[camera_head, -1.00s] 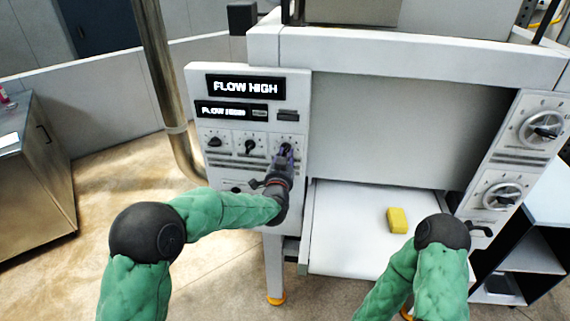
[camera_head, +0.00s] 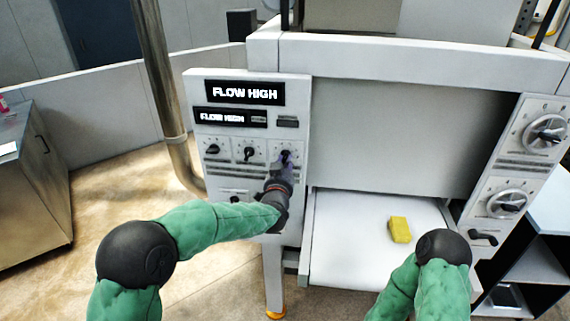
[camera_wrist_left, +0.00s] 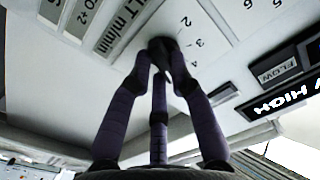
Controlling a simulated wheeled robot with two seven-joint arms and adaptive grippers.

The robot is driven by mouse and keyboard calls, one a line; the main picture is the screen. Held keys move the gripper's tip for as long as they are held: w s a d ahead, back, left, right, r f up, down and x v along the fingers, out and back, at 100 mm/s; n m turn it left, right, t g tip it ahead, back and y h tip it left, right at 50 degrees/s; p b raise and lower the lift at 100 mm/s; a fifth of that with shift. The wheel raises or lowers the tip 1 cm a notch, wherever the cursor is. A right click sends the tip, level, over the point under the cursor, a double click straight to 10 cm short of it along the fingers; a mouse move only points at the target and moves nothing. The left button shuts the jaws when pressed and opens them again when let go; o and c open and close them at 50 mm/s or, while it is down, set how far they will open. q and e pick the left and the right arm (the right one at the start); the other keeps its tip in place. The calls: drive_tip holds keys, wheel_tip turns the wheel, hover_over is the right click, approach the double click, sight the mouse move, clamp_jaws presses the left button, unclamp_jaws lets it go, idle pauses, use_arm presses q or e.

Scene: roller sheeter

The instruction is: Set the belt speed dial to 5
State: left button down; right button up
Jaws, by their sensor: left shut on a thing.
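The belt dial is a small black knob (camera_wrist_left: 162,46) on the white left panel (camera_head: 222,172), the rightmost of three in a row. In the left wrist view, part of its label reads "LT m/min", and printed numbers including 2, 3 and 4 surround it. My left gripper (camera_head: 285,160) is shut on this knob; its purple fingers (camera_wrist_left: 160,72) reach around it in the left wrist view. The fingers hide much of the knob, and I cannot tell which number it points at. My right arm shows only in part; its gripper is out of view.
Two other dials (camera_head: 249,153) sit left of the held one. A display (camera_head: 244,93) above reads "FLOW HIGH". A yellow block (camera_head: 399,229) lies on the white belt (camera_head: 345,240). Larger dials (camera_head: 507,200) are on the right panel. A metal pipe (camera_head: 163,75) stands at left.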

use_arm(q)
drive_tip(key=c, duration=1.1)
unclamp_jaws()
drive_tip(key=s, duration=0.4)
drive_tip(key=s+a, duration=0.1)
drive_tip(key=s, duration=0.7)
drive_tip(key=shift+a, duration=0.4)
drive_tip(key=shift+f, duration=0.1)
